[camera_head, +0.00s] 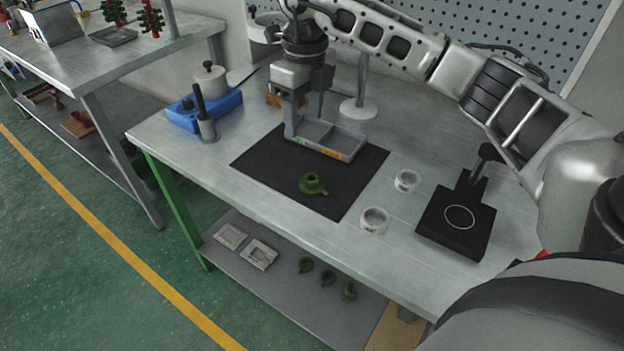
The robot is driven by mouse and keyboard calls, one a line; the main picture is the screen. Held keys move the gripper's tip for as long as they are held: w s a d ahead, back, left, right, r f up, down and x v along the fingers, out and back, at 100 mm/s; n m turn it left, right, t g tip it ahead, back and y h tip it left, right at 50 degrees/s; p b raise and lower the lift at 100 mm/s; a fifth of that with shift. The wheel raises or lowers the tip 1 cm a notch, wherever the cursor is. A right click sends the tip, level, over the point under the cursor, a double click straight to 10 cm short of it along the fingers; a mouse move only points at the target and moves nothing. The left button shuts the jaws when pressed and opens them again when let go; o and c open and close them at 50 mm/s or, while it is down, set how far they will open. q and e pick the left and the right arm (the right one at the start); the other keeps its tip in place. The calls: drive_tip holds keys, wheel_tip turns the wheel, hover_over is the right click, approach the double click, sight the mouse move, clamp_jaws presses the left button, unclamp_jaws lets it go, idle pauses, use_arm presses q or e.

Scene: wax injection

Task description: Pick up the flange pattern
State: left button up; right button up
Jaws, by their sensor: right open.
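The green flange pattern (313,184), a round flange with a short raised neck, lies on the black mat (262,165) on the metal workbench. My right gripper (303,126) points down, with its two fingers apart and nothing seen between them. It is behind the flange pattern in the picture, apart from it, and overlaps the left end of a grey tray (345,145). I cannot tell whether the fingers touch the tray. My left gripper is not in view.
Two clear rings (375,220) and a black plate stand with a white circle (445,228) are to the right. A blue device (222,106) is at the left. The lower shelf (225,258) holds several green patterns (327,279). The front of the mat is clear.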

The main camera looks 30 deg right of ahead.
drive_tip(key=d, duration=0.1)
drive_tip(key=p, duration=0.1)
hover_over(312, 178)
drive_tip(key=f, duration=1)
drive_tip(key=shift+w+a, duration=0.2)
drive_tip(key=shift+w, duration=0.05)
drive_tip(key=shift+s+d+f+p, duration=0.1)
drive_tip(key=shift+f+p, duration=0.2)
drive_tip(key=shift+f, duration=1.05)
drive_tip(key=shift+s+d+f+p, duration=0.1)
drive_tip(key=shift+f+p, duration=0.2)
drive_tip(key=shift+f, duration=1.05)
drive_tip(key=c, duration=1)
